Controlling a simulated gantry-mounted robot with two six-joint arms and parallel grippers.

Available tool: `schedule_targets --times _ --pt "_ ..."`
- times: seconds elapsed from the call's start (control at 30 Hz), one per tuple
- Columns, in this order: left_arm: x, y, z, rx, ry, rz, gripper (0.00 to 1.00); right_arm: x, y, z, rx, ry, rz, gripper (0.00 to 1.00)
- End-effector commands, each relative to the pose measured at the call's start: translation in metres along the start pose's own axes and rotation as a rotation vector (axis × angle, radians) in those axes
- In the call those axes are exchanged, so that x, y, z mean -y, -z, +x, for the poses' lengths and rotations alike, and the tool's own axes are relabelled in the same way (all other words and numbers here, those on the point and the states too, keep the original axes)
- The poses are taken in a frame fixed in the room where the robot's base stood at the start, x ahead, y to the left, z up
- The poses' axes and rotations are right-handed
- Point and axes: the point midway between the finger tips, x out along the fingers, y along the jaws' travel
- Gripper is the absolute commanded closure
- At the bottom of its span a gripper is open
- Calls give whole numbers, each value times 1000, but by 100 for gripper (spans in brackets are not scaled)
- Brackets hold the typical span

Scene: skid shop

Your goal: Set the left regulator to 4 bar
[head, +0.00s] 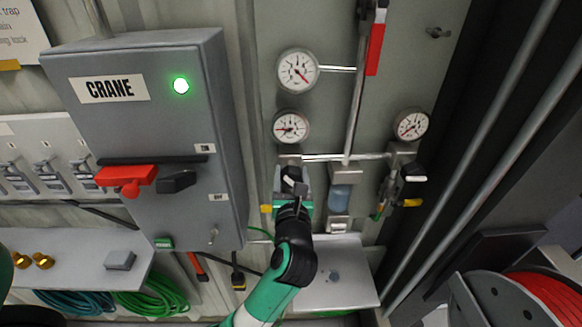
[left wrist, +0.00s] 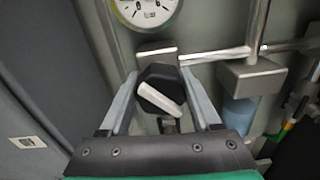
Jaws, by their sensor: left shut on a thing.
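The left regulator has a black knob with a white bar, seen between my fingers in the left wrist view (left wrist: 161,90). In that view the white bar slants down to the right. My left gripper (head: 292,176) is shut on this knob, one finger on each side. The left regulator's round white gauge (head: 291,127) sits just above the gripper in the head view; its needle points toward the left, but the figures are too small to read. Only the lower part of this gauge (left wrist: 145,10) shows in the left wrist view. My right gripper is out of view.
A larger gauge (head: 298,72) hangs above. The right regulator (head: 412,172) with its own gauge (head: 412,125) is to the right, past a bluish bowl (head: 340,197). The grey crane box (head: 150,130) stands close on the left. A shelf (head: 335,280) lies below.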

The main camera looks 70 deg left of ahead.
Motion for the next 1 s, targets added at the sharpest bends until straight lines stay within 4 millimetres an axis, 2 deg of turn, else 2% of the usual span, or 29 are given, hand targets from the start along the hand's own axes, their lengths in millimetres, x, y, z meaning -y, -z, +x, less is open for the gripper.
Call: schedule_targets --times 0.17,1.0 --pt "1 -2 0 -4 0 168 92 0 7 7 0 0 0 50" --pt "3 1 0 -23 -6 964 92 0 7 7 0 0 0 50"
